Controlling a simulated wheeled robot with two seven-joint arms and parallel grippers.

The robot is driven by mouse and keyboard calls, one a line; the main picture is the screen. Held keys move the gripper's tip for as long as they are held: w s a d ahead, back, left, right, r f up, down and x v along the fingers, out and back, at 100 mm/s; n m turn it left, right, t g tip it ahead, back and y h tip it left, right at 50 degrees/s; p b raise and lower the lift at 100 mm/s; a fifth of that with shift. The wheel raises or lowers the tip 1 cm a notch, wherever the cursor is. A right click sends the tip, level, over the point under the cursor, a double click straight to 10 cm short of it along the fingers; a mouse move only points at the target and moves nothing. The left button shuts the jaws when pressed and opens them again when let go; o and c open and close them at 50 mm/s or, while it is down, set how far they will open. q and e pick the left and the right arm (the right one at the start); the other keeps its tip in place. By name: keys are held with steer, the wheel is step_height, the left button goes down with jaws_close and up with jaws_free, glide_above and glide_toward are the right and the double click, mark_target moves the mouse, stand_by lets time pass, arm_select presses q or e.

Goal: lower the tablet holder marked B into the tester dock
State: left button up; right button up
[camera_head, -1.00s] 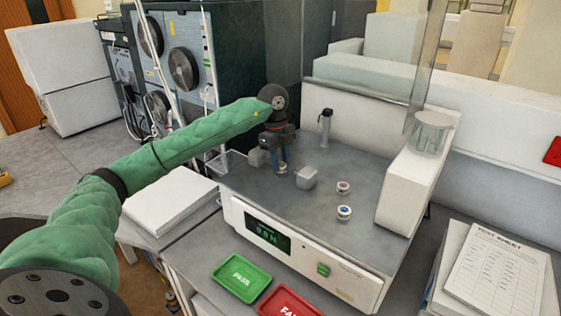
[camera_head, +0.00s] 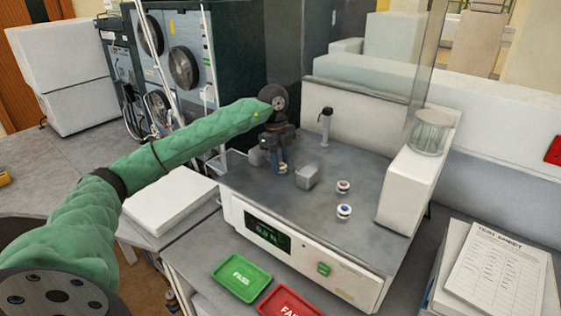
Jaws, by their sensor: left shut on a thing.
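My left gripper (camera_head: 279,160) points down over the grey top of the tester. It is shut on a small pale thing, likely a tablet holder (camera_head: 283,169), mostly hidden by the fingers. No letter on it can be read. It sits low between two grey blocks of the tester dock, one on the right (camera_head: 307,177) and one on the left (camera_head: 257,156). I cannot tell whether it touches the dock floor. Two round white holders stand apart on the tester top, one with a reddish top (camera_head: 343,186) and one with a blue top (camera_head: 344,211). My right gripper is not in view.
A white housing with a clear cup (camera_head: 431,132) and a clear panel rise at the right. A green tray (camera_head: 240,278) and a red tray (camera_head: 290,302) lie in front. The tester's display (camera_head: 267,236) is lit.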

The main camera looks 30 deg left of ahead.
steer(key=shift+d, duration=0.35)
arm_select(q)
steer(key=shift+f, duration=0.2)
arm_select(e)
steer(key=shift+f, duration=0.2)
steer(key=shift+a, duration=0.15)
arm_select(q)
steer(key=shift+f+b, duration=0.1)
steer(key=shift+b, duration=0.2)
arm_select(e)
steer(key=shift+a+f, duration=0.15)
arm_select(q)
steer(key=o, duration=1)
steer(key=shift+o, duration=0.2)
